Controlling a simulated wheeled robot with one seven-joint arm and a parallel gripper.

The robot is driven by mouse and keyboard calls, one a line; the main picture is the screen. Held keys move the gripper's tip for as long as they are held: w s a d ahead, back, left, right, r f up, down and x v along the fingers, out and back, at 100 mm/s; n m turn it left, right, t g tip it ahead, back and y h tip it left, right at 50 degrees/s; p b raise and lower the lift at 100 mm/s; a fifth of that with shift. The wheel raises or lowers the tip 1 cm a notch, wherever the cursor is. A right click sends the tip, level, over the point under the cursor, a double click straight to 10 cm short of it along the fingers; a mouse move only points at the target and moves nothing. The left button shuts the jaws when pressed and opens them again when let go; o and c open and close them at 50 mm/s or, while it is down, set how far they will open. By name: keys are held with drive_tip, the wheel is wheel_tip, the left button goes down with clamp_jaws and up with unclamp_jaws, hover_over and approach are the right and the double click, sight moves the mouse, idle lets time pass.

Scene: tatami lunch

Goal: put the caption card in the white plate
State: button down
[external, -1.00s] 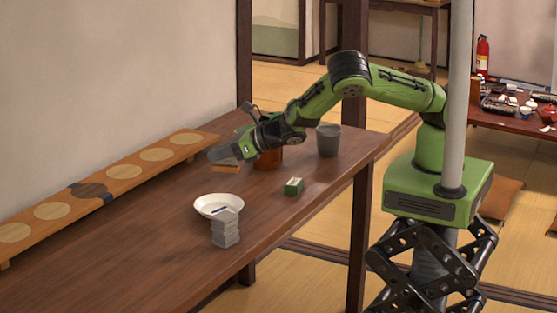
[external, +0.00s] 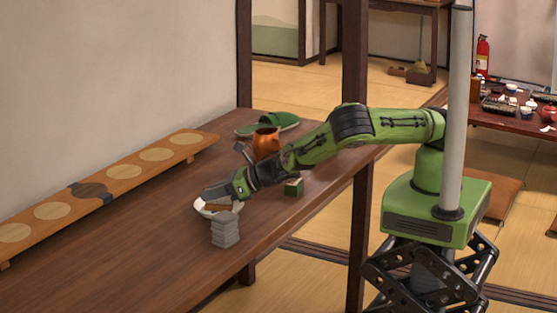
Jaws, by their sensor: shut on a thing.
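The white plate (external: 201,209) is on the brown table, partly hidden by my gripper and a grey stack. My gripper (external: 216,199) is over the plate, shut on a small flat orange-brown thing, which I take to be the caption card (external: 216,207). The card is at or just above the plate's rim level; I cannot tell whether it touches the plate.
The grey stack (external: 225,232) stands close in front of the plate. A green box (external: 293,188), an orange-brown cup (external: 266,142) and a green slipper (external: 268,125) are on the table. A long wooden board (external: 110,187) runs along the wall. The table's left front is clear.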

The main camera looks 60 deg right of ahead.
drive_tip(key=c, duration=1.1)
unclamp_jaws()
drive_tip(key=shift+f, duration=0.1)
drive_tip(key=shift+c, duration=0.2)
drive_tip(key=shift+s+d+r, duration=0.1)
drive_tip(key=shift+s+r, duration=0.2)
drive_tip(key=p+v, duration=0.2)
drive_tip(key=v, duration=0.9)
drive_tip(key=shift+d, duration=0.15)
